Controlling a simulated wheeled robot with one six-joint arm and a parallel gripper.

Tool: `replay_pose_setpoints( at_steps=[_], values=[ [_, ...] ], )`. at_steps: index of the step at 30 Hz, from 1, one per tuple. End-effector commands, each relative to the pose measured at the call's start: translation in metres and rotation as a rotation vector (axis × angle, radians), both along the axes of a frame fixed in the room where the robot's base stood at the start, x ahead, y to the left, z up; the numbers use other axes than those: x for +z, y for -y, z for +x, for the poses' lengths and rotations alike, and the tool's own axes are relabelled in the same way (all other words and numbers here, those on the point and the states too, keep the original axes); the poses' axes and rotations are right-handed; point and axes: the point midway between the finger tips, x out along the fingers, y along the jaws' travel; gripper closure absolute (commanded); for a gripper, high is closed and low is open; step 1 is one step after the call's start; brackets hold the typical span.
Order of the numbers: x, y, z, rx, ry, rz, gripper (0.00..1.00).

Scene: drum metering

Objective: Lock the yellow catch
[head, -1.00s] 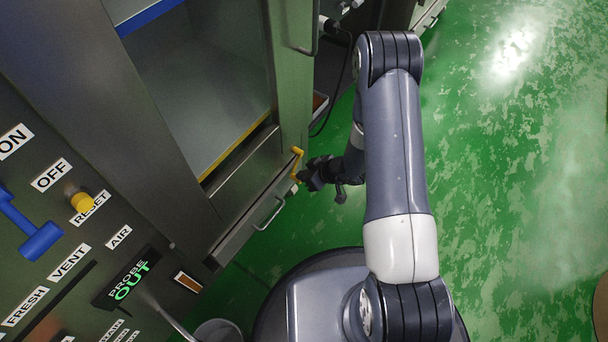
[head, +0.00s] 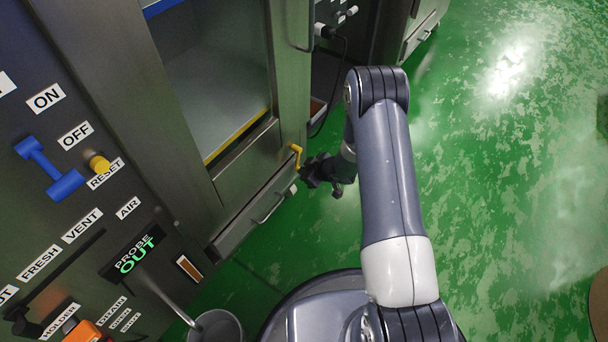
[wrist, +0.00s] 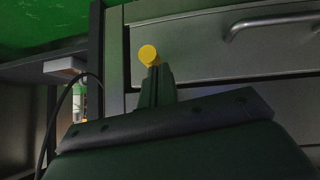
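The yellow catch (head: 297,156) is a small cranked lever on the front edge of the steel cabinet, beside the drawer. In the wrist view its round yellow end (wrist: 148,54) shows just beyond my fingertips. My gripper (head: 306,174) is at the catch's lower right in the head view, very close to it. In the wrist view the two fingers (wrist: 157,72) lie together and point at the yellow end. I see nothing between them. Whether the tips touch the catch cannot be told.
A drawer with a bar handle (head: 270,208) lies left of my gripper; the handle also shows in the wrist view (wrist: 270,22). The control panel has a blue lever (head: 50,170) and a yellow knob (head: 97,163). A grey bin (head: 217,328) stands below. Green floor at right is open.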

Motion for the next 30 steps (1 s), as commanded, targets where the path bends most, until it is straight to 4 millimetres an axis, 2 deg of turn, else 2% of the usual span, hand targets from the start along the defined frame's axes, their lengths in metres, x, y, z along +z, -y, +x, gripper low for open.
replay_pose_setpoints(
  at_steps=[30],
  values=[
    [-0.009, 0.005, 0.004, 0.001, -0.006, -0.001, 1.0]
  ],
)
